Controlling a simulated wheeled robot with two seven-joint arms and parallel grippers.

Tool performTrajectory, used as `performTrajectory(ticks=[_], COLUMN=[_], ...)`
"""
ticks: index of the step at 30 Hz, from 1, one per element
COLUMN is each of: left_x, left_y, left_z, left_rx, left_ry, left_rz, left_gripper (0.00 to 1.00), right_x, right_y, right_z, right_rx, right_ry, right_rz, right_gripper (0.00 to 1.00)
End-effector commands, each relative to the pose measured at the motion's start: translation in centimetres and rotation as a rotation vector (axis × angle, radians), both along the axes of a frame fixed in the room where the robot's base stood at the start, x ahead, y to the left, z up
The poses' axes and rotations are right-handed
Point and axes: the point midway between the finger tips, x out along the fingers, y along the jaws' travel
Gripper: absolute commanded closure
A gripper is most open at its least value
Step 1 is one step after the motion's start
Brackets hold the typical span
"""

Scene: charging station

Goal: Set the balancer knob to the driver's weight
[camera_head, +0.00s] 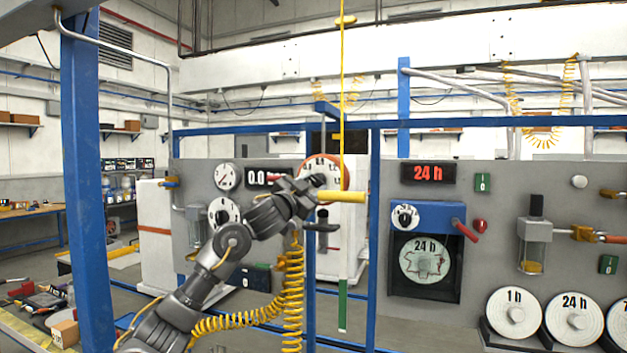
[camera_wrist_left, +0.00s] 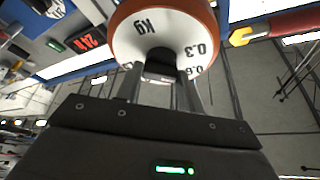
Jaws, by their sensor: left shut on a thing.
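The balancer knob is a white dial with an orange rim, and its upper part shows in the head view (camera_head: 325,166). It fills the top middle of the left wrist view (camera_wrist_left: 150,22), where "Kg", "0.3" and part of another number are readable. My left gripper (camera_head: 312,184) is at the front of the dial and hides its lower part. In the left wrist view my left gripper (camera_wrist_left: 162,80) is shut on the knob's dark central grip. A yellow cable (camera_head: 342,90) hangs down beside the dial to a yellow-handled tool (camera_head: 345,197). My right gripper is not in view.
A blue post (camera_head: 374,240) stands right of the dial. Another blue post (camera_head: 85,180) stands at left, near a cluttered bench.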

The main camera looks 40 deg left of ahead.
Motion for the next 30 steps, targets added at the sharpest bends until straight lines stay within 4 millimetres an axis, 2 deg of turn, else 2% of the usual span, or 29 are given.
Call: performTrajectory(ticks=[3,12,26,27,30], left_x=[0.01,0.0,0.01,0.01,0.0], left_y=[0.07,0.11,0.11,0.11,0.11], left_z=[0.22,0.08,-0.02,-0.02,0.0], left_rx=[0.06,0.147,0.159,0.159,0.158], left_ry=[0.022,0.053,0.058,0.058,0.057], left_rz=[0.0,0.0,0.0,0.0,0.001], left_gripper=[0.85,0.85,0.85,0.59,0.46], right_x=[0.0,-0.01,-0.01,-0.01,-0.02], right_y=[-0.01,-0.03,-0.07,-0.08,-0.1], right_z=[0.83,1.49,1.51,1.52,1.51], right_rx=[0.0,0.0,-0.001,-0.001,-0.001], right_ry=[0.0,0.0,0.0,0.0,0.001], right_rz=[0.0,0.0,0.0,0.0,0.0], right_gripper=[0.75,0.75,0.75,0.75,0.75])
